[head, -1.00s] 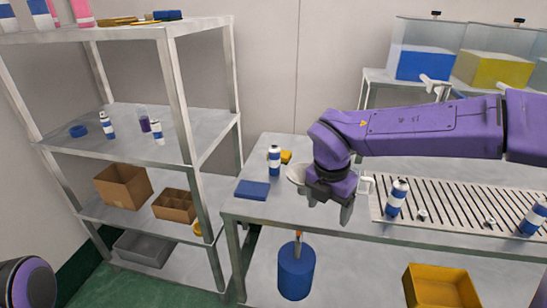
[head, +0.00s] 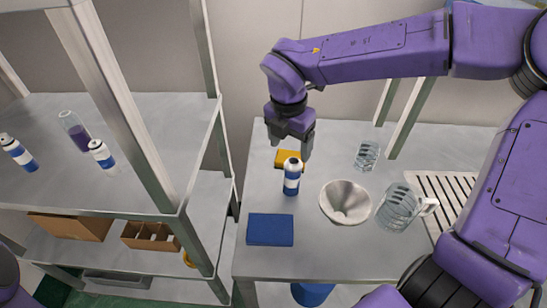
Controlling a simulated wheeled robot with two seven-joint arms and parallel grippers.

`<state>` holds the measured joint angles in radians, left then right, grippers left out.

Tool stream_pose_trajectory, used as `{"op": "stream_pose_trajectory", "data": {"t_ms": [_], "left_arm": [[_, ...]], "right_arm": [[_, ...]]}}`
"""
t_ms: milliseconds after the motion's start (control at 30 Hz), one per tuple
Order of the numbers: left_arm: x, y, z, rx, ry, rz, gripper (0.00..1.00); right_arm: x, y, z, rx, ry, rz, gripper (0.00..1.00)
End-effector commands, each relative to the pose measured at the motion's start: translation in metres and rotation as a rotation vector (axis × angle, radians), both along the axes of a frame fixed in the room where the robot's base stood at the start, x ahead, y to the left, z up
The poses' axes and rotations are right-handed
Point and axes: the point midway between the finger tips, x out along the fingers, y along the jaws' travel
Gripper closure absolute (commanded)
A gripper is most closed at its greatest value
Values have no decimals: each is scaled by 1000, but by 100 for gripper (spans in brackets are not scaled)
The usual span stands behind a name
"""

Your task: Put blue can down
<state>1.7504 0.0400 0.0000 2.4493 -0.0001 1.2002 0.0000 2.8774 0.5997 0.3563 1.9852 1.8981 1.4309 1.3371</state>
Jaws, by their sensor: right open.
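The blue and white can (head: 291,180) stands upright on the metal table, behind the dark blue block and in front of a yellow object (head: 288,159). My right gripper (head: 290,146) is open. Its fingers show just above and behind the can's top in the picture, one to each side. I cannot tell whether they touch the can, but they are not closed on it. My left gripper is out of view.
The dark blue block (head: 270,230) lies near the table's front left. A white funnel-like bowl (head: 346,201), a glass jug (head: 398,208) and a glass (head: 367,155) stand to the can's right. A shelf rack (head: 165,189) with cans and boxes stands left.

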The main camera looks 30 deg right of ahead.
Motion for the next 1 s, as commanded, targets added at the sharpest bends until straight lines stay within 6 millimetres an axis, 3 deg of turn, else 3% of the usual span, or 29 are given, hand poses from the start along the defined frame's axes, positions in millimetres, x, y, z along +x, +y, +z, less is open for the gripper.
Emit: {"op": "stream_pose_trajectory", "data": {"t_ms": [133, 633, 933, 967, 1000], "left_arm": [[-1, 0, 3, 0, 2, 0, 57], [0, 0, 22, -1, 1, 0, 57], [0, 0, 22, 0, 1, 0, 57], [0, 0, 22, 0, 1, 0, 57], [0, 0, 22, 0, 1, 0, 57]], "right_arm": [[-4, -2, -13, -1, 0, 1, 23], [1, -8, -96, -2, 5, 4, 23], [2, -8, -106, -1, 1, 4, 23], [2, -8, -106, -1, 1, 4, 30], [2, -8, -106, -1, 1, 4, 43]]}}
